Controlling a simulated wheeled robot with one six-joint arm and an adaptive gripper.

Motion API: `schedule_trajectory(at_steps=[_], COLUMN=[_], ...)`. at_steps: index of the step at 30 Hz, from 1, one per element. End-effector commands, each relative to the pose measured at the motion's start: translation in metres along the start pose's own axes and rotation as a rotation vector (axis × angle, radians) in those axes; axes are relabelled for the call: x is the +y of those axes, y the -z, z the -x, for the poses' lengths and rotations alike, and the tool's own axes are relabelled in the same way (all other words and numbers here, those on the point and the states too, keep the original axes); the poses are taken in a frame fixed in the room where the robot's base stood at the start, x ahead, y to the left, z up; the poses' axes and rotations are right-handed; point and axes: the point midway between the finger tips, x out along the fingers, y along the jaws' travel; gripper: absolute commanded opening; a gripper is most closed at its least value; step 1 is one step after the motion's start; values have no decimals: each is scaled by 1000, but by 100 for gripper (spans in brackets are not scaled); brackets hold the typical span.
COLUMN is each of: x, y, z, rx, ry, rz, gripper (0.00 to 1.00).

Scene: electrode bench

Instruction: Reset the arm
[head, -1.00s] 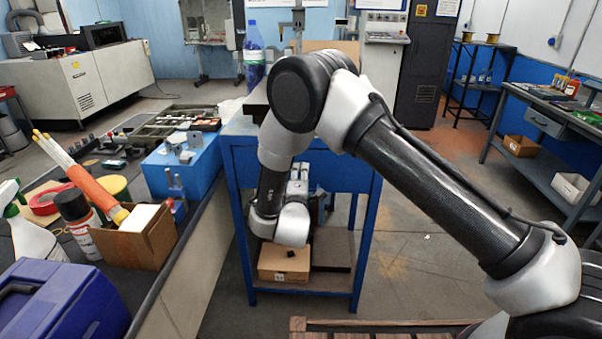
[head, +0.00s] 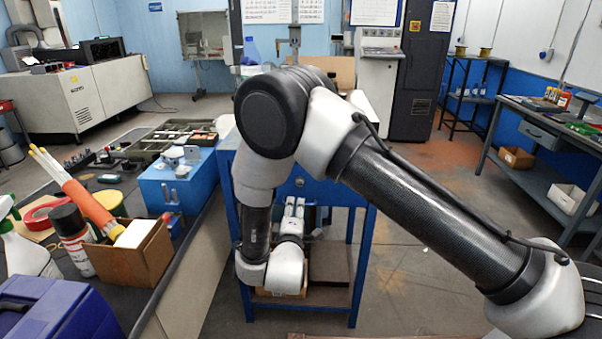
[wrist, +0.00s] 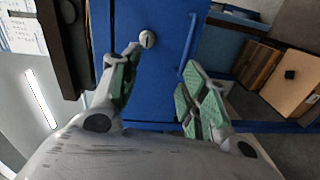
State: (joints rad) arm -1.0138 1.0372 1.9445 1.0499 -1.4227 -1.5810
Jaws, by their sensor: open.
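My arm is bent in front of the blue bench stand (head: 334,195) in the head view, with its wrist low. My gripper (wrist: 163,62) is open in the wrist view, its two green-padded fingers apart with nothing between them. It faces the stand's blue front, where a round silver knob (wrist: 147,39) shows just beyond the fingertips. In the head view the gripper (head: 294,208) is small and partly hidden behind my wrist; its gap to the stand cannot be told.
A cardboard box (wrist: 290,84) lies on the stand's lower shelf. At left, the workbench holds a blue case (head: 58,312), a spray bottle (head: 28,248), an open carton (head: 128,262) and a blue block (head: 178,182). Open floor (head: 425,250) lies right of the stand.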

Motion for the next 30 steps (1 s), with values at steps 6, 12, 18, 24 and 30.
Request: schedule_trajectory(at_steps=[6,12,18,24,30], x=[-113,-115,-19,91,183], y=[11,10,-49,-141,-240], z=[32,95,142,179,222], rx=[27,-137,-448,-726,-920], ry=[538,1047,1356,1421,1339], rz=[-312,-553,-696,-766,-847], gripper=[44,44,44,44,44])
